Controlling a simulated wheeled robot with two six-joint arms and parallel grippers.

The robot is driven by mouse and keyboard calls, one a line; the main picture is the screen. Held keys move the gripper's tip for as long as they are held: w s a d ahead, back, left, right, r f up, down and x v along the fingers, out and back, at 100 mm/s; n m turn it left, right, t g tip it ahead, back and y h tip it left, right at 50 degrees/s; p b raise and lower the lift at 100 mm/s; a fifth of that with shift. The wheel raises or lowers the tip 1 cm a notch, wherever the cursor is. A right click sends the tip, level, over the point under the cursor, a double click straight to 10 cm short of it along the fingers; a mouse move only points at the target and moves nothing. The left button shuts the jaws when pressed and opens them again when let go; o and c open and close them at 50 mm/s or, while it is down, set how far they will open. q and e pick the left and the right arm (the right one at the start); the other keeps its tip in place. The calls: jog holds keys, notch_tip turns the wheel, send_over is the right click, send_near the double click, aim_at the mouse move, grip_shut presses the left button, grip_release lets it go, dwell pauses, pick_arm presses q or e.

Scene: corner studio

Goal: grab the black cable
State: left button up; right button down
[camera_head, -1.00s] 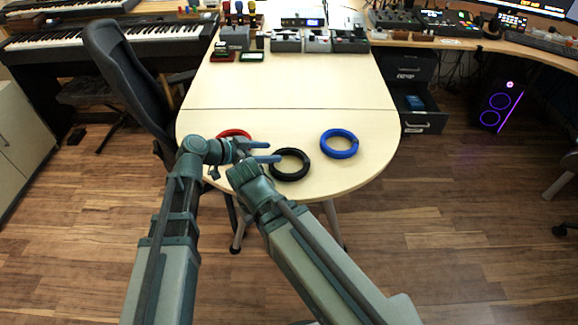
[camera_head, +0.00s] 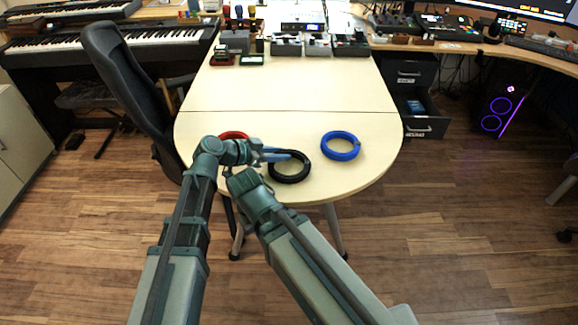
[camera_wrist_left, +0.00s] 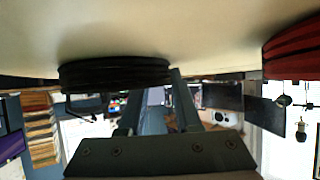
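The black cable (camera_head: 289,176) is a coiled ring lying on the pale table, near its rounded front end. My left gripper (camera_head: 288,155) points right, with its fingers at the far left part of this ring. In the left wrist view the black cable (camera_wrist_left: 115,74) shows edge-on at the fingertips, and the left gripper's fingers (camera_wrist_left: 158,100) stand apart. I cannot tell whether they touch it. My right gripper (camera_head: 234,181) is just left of and nearer than the ring; its fingers cannot be made out.
A blue cable ring (camera_head: 341,147) lies right of the black one. A red cable ring (camera_head: 234,135) lies to the left, partly behind my left arm; it also shows in the left wrist view (camera_wrist_left: 292,52). The table's middle (camera_head: 290,95) is clear. A black chair (camera_head: 125,85) stands at left.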

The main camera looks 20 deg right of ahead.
pick_arm(q)
grip_shut()
jog(key=shift+r, duration=0.1)
notch_tip(320, 180, up, 10)
jog(key=p, duration=1)
